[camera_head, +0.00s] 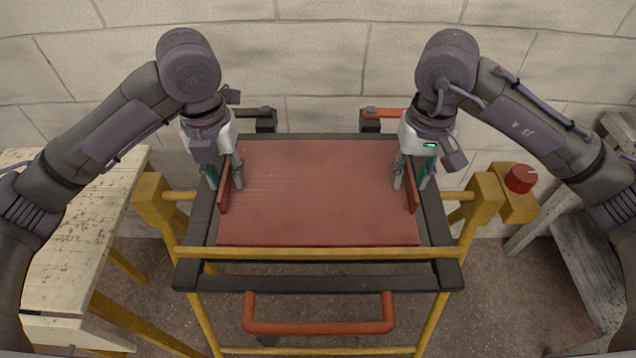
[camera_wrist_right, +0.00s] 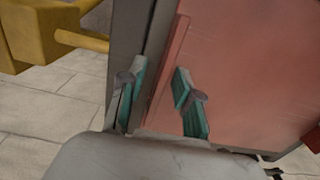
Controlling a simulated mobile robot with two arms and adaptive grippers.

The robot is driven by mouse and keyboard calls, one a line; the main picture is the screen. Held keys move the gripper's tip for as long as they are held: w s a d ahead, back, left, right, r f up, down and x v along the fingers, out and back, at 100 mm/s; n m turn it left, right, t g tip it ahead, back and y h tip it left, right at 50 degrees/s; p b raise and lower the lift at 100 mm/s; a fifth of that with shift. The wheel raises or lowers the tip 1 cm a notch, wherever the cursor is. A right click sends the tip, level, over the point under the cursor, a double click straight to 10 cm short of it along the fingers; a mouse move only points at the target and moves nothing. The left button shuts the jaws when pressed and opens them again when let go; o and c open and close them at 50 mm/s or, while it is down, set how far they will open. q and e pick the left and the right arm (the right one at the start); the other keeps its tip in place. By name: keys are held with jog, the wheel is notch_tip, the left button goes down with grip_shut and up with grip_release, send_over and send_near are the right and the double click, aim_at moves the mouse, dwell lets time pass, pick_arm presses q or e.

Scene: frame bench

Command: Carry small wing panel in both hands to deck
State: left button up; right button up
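The wing panel (camera_head: 318,190) is a flat, dull red sheet with a raised flange along its left and right edges. It lies level within the dark frame (camera_head: 320,284) of the yellow-railed stand. My left gripper (camera_head: 223,178) is open, with its fingers on either side of the left flange. My right gripper (camera_head: 411,178) is open, its fingers on either side of the right flange. In the right wrist view, that flange (camera_wrist_right: 172,70) stands between the teal finger pads (camera_wrist_right: 162,98), with gaps visible. Whether the panel touches the frame beneath is hidden.
A yellow rail (camera_head: 320,253) crosses the front of the stand, with a red handle (camera_head: 318,327) below it. A red knob (camera_head: 520,178) sits on a yellow box at right. A worn pale bench (camera_head: 85,235) stands at left. A block wall closes the back.

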jog(key=shift+r, duration=0.15)
pick_arm(q)
notch_tip(320, 180, up, 12)
pick_arm(e)
notch_tip(320, 180, up, 12)
dwell(0.5)
dwell(0.4)
